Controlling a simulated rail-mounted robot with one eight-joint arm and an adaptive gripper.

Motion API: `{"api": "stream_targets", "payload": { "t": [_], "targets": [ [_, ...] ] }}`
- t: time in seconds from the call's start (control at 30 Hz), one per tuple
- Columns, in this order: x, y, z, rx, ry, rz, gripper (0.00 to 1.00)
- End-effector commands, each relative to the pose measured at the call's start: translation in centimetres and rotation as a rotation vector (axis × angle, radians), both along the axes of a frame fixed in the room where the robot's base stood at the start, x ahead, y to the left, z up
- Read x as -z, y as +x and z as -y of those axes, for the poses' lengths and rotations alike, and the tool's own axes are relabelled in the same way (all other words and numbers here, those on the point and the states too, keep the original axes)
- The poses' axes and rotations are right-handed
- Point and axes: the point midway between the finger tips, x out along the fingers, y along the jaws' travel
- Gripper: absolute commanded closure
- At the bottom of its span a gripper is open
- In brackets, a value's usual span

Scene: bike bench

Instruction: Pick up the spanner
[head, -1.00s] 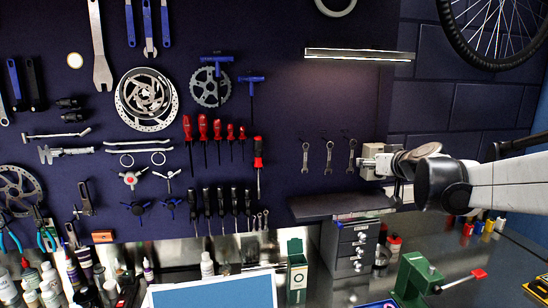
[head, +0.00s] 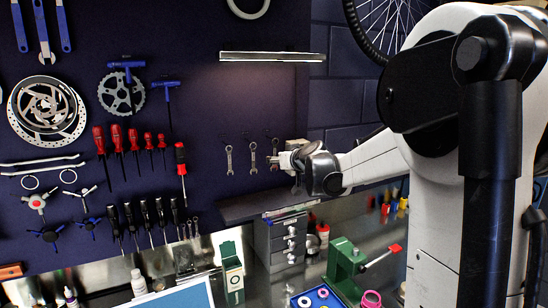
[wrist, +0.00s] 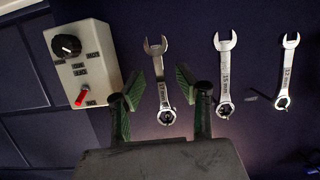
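Three silver spanners hang in a row on the dark wall panel. In the head view they are the left one (head: 229,160), the middle one (head: 253,157) and the right one (head: 274,150), which is nearest my gripper (head: 288,160). In the wrist view, my gripper (wrist: 158,90) is open, with green-padded fingers. The nearest spanner (wrist: 157,75) shows between the fingers with a gap on each side; its lower end is close above the palm. The other two, marked 15 mm (wrist: 225,75) and 12 mm (wrist: 285,75), are outside the fingers to the right.
A pale switch box (wrist: 82,65) with a black knob and red toggle is just left of the fingers in the wrist view. A dark shelf (head: 265,205) and grey drawer unit (head: 282,240) are below the spanners. Red-handled screwdrivers (head: 181,160) hang to the left.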

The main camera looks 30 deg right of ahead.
Motion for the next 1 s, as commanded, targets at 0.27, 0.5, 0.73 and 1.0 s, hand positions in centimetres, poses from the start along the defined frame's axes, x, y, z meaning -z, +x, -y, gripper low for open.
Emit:
{"api": "stream_targets", "payload": {
  "t": [0.27,0.5,0.73,1.0],
  "targets": [
    [0.6,2.2,0.1,0.000,0.000,0.000,0.67],
    [0.7,2.4,0.1,0.000,0.000,0.000,0.67],
    [0.7,2.3,0.1,0.000,0.000,0.000,0.92],
    [0.7,2.3,0.1,0.000,0.000,0.000,1.00]
  ]
}}
